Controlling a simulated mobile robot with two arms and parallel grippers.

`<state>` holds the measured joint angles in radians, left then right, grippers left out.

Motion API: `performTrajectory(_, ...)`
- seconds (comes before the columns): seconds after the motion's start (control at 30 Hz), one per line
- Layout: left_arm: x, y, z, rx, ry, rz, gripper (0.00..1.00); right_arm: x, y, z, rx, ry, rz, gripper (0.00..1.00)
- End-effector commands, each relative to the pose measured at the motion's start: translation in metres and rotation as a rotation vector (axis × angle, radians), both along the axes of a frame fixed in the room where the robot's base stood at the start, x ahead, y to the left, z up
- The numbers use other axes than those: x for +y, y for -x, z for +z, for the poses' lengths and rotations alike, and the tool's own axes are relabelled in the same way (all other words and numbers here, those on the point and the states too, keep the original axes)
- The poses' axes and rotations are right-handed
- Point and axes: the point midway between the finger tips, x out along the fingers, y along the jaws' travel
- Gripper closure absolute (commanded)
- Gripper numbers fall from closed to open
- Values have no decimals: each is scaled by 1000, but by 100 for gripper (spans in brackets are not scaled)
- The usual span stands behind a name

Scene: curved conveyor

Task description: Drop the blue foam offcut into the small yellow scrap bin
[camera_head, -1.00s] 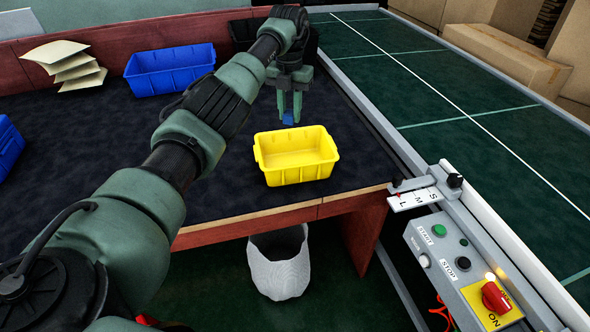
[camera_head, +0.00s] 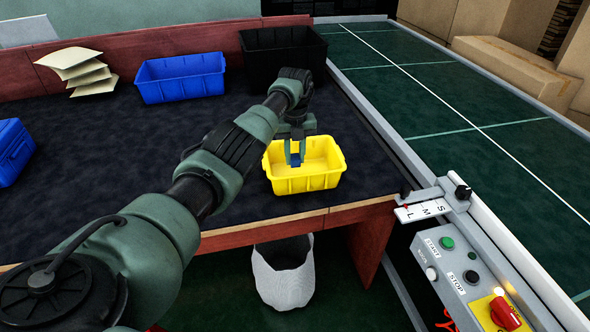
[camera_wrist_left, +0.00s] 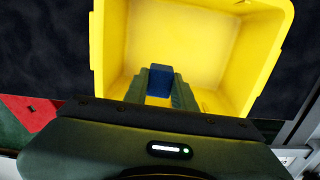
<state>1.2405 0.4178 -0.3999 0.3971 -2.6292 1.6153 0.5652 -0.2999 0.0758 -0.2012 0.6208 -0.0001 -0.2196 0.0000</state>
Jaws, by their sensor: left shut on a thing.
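The yellow scrap bin (camera_head: 304,183) stands near the front edge of the dark table. It also fills much of the left wrist view (camera_wrist_left: 262,45) and looks empty inside. My left gripper (camera_head: 295,161) points down over the bin's opening, toward its back left. It is shut on the blue foam offcut (camera_wrist_left: 159,81), a small blue block between the fingertips. The offcut also shows as a small blue patch in the head view (camera_head: 295,159). Whether its lower end is below the bin's rim is hard to tell. My right gripper is in no view.
Blue bins (camera_head: 180,82) (camera_head: 12,150) and a black bin (camera_head: 275,52) stand on the table, with stacked pale envelopes (camera_head: 86,70) at the back left. A green conveyor (camera_head: 430,80) and control box (camera_head: 465,270) are on the right. A white waste basket (camera_head: 285,275) stands below.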

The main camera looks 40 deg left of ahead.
Motion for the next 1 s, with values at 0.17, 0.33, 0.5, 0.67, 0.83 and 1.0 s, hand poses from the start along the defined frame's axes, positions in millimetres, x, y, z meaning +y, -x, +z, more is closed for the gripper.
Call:
performTrajectory(0.17, 0, -1, -19, -1, 1, 0, 100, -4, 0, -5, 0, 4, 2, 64)
performTrajectory(0.33, 0, 0, -45, 1, 2, 0, 100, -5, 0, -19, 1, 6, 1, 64)
performTrajectory(0.5, 0, -1, -57, -1, 0, -1, 100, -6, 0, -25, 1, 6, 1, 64)
performTrajectory(0.67, 0, -1, -56, -1, -1, -2, 100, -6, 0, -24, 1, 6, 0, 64)
performTrajectory(0.83, 0, 0, -59, -1, -1, -1, 100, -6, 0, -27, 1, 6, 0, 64)
performTrajectory(1.0, 1, 0, -64, 0, -1, -1, 100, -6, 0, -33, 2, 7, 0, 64)
